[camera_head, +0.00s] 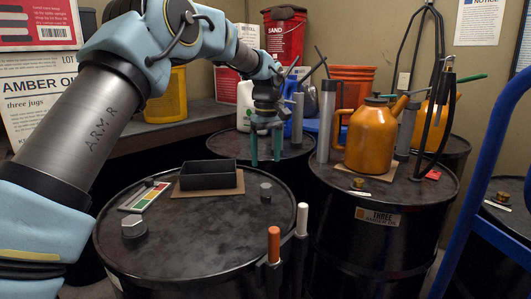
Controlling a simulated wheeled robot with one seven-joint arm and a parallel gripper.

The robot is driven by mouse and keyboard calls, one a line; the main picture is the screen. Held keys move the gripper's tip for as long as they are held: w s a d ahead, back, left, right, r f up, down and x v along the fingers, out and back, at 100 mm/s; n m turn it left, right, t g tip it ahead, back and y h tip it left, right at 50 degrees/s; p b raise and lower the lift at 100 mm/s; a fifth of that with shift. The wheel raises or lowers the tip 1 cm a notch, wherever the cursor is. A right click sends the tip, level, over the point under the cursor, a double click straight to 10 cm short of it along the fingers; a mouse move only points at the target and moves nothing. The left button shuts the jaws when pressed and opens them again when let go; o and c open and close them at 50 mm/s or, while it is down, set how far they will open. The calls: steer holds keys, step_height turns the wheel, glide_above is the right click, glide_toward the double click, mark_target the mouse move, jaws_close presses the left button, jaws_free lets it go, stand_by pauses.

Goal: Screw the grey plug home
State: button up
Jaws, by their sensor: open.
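A small grey plug (265,190) sits upright on the right part of the nearest black drum's lid (205,245). I cannot tell how deep it sits. A larger silver-grey hexagonal plug (134,227) is at the left front of the same lid. My gripper (266,162) points down with its two green fingers apart and nothing between them. In the picture it is just above the small grey plug, with a gap between the fingertips and the plug. My arm reaches in from the left.
A black tray (208,182) on cardboard and a coloured strip card (144,196) lie on the lid. Orange (273,245) and white (302,220) handles rise at its front rim. An orange can (370,138) stands on the right drum. A blue frame (490,170) is far right.

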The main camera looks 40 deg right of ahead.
mark_target(265, 184)
step_height(265, 184, down, 11)
steer(key=shift+w+r+p, duration=0.1)
steer(key=shift+r+p, duration=0.1)
steer(key=shift+p, duration=1)
steer(key=shift+c, duration=0.3)
steer(key=shift+a, duration=0.1)
jaws_close()
